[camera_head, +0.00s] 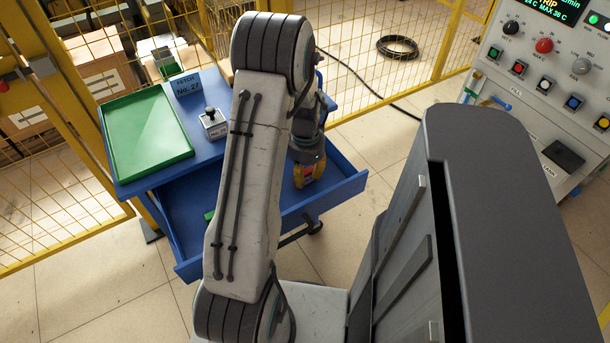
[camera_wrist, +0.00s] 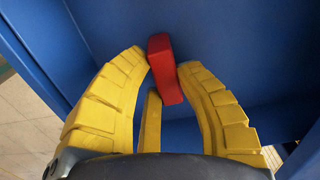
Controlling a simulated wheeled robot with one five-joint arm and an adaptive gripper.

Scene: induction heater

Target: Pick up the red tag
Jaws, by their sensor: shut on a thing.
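The red tag (camera_wrist: 165,72) is a small red block in the wrist view. It stands between the tips of my gripper's yellow fingers (camera_wrist: 160,68), which are shut on it. In the head view my gripper (camera_head: 309,174) is low over the right part of the open blue drawer (camera_head: 340,189), and a bit of red shows at its fingers. Blue drawer walls and floor lie behind the tag in the wrist view. I cannot tell whether the tag touches the drawer floor.
The blue cart carries a green tray (camera_head: 148,137), a "No. 27" sign (camera_head: 188,87) and a small box with a black knob (camera_head: 213,122). A green thing (camera_head: 209,215) shows in the drawer beside my arm. A control panel (camera_head: 545,75) stands right; yellow mesh fencing (camera_head: 365,40) runs behind.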

